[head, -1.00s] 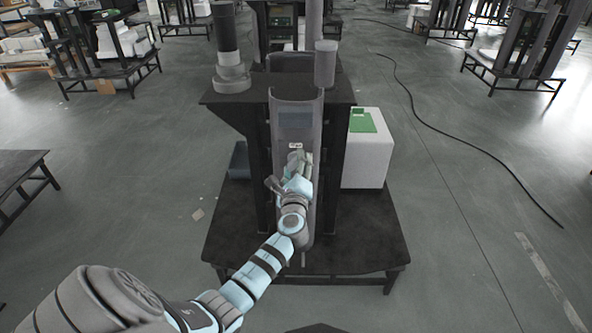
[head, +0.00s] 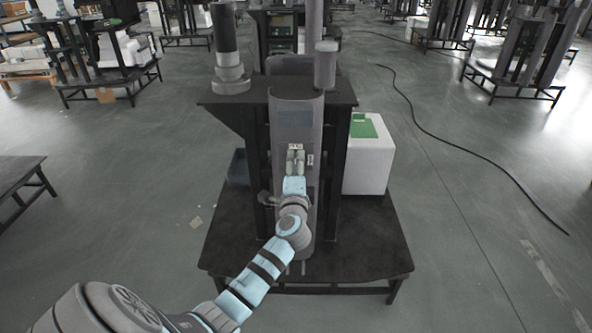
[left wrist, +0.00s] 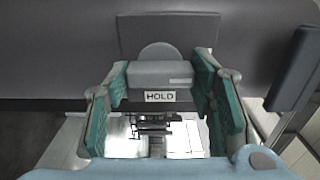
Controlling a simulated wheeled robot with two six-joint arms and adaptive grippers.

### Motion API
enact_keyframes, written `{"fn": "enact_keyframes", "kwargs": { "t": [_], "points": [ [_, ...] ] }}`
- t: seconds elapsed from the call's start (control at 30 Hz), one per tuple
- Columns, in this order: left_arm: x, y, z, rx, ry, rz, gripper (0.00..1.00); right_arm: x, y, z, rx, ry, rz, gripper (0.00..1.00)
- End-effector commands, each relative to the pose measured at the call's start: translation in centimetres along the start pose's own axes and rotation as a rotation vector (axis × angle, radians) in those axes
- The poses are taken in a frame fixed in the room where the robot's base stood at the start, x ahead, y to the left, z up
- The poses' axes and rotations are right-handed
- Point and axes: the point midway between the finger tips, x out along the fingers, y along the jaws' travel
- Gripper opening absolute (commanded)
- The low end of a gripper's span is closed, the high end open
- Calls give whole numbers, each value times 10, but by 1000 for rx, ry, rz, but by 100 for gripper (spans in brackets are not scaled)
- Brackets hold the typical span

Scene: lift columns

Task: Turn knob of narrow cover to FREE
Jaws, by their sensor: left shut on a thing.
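The narrow cover (head: 296,115) is a tall grey curved panel on the front of the dark column stand. My left gripper (head: 295,160) is at its middle, in front of the panel. In the left wrist view the grey knob (left wrist: 160,73) sits between the teal finger pads of my left gripper (left wrist: 162,82), which is shut on it. A label reading HOLD (left wrist: 160,96) shows just beside the knob. In the head view a small white label (head: 310,160) is right of the fingers and another (head: 296,147) is above them; both are too small to read. My right gripper is not in view.
The column stands on a dark low table (head: 365,240). A white box (head: 368,160) with a green top patch is to its right, and a dark bin (head: 238,167) to its left. A black cable (head: 450,140) lies on the floor at right. Open floor surrounds the table.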

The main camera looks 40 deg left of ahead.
Motion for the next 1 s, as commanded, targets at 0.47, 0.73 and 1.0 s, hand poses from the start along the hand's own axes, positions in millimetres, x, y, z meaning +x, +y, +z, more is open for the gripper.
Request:
{"fn": "enact_keyframes", "kwargs": {
  "t": [0.47,0.73,1.0],
  "points": [
    [0,0,0,-22,1,1,22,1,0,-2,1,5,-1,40],
    [0,0,0,-20,0,0,70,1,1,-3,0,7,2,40],
    [-7,0,0,-19,1,1,70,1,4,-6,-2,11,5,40]
  ]
}}
